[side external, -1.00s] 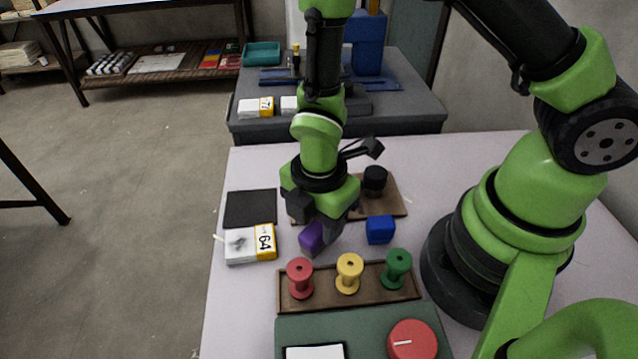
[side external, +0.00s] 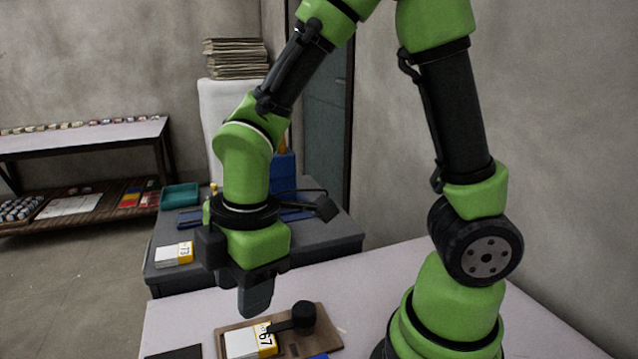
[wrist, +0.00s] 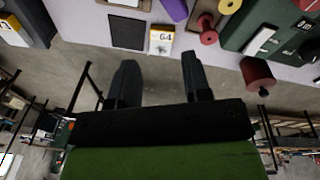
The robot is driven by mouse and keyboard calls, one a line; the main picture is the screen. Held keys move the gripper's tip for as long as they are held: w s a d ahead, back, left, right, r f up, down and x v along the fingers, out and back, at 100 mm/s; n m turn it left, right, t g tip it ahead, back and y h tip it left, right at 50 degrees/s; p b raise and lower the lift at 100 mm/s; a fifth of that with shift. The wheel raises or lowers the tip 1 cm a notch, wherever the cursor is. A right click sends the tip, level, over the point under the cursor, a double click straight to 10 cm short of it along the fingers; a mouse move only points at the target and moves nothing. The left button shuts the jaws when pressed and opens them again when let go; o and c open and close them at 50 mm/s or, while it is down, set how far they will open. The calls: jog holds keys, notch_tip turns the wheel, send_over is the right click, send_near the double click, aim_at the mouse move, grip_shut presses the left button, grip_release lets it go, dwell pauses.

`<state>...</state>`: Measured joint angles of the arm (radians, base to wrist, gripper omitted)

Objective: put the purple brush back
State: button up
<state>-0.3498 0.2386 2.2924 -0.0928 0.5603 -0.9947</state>
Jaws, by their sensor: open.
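The purple brush (wrist: 175,9) shows only in part, at the top edge of the wrist view. It lies on the pale table (wrist: 222,60), near the card marked 64 (wrist: 161,40) and a red spool (wrist: 207,37). It is outside the side view. My gripper (wrist: 158,62) is open, with nothing between its fingers. In the side view my gripper (side external: 255,300) hangs fingers down, beyond the near table objects and apart from the brush.
A brown tray (side external: 232,328) holds a card marked 67 (side external: 250,341) and a black knob-like object (side external: 303,315). A dark flat square (wrist: 127,33) lies beside the card marked 64. A grey bench (side external: 330,235) with a teal tray (side external: 180,195) stands behind.

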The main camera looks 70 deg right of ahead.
jog(key=s+d+r+m+t, duration=0.3)
jog(key=r+m, duration=0.3)
jog(key=m, duration=0.2)
jog(key=s+d+r+m+t+y, duration=0.1)
jog(key=s+d+r+m+t, duration=0.2)
jog(key=s+r+m, duration=0.2)
jog(key=shift+s+r+m, duration=0.15)
jog(key=shift+r+m, duration=1)
jog(key=shift+m, duration=1.05)
